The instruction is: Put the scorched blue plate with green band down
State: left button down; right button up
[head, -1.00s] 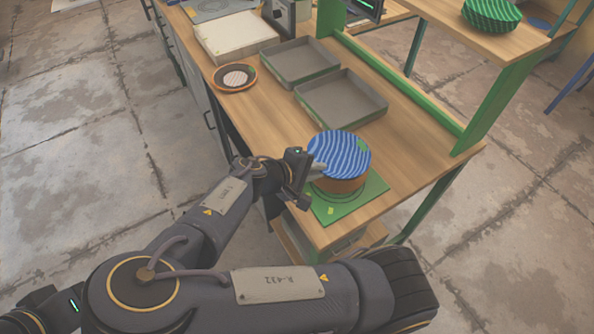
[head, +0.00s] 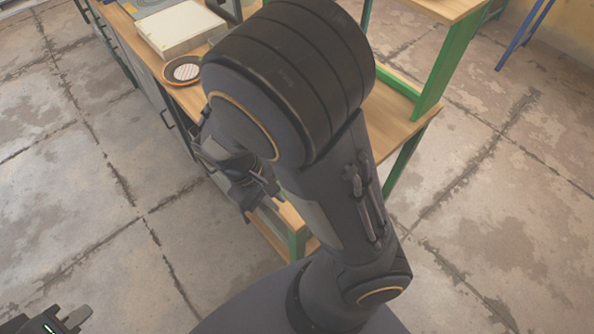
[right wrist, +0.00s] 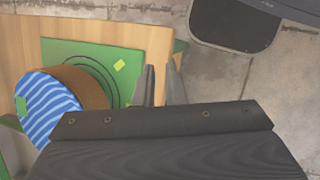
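In the right wrist view a blue, wavy-striped round top (right wrist: 48,105) with a green patch sits on a brown round body (right wrist: 85,85), over a green mat (right wrist: 125,57). I cannot tell whether this is the scorched plate; no other plate with a green band shows. My right gripper (right wrist: 160,68) is empty, its fingers a little apart, beside the brown body and clear of it. In the head view the right gripper (head: 264,194) is by the table's near side; my arm hides the striped top. My left gripper (head: 66,319) is at the bottom left, fingers apart, holding nothing visible.
The wooden table (head: 397,122) has a green frame post (head: 447,72) at its right. An orange-rimmed dark disc (head: 183,71) and a pale box (head: 180,28) are at its far left. My arm covers most of the tabletop. The concrete floor is open on both sides.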

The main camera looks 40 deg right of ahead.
jog(key=s+d+r+m+t+y, duration=0.1)
jog(key=s+r+m+t+y, duration=0.1)
jog(key=r, duration=0.4)
jog(key=s+d+r+m+t+y, duration=0.2)
jog(key=s+r+m+t+y, duration=0.1)
jog(key=r+t+y, duration=0.2)
notch_tip(320, 180, up, 2)
jog(key=shift+s+d+r+t, duration=0.15)
jog(key=shift+s+t, duration=0.15)
jog(key=shift+t, duration=0.7)
dwell(1.2)
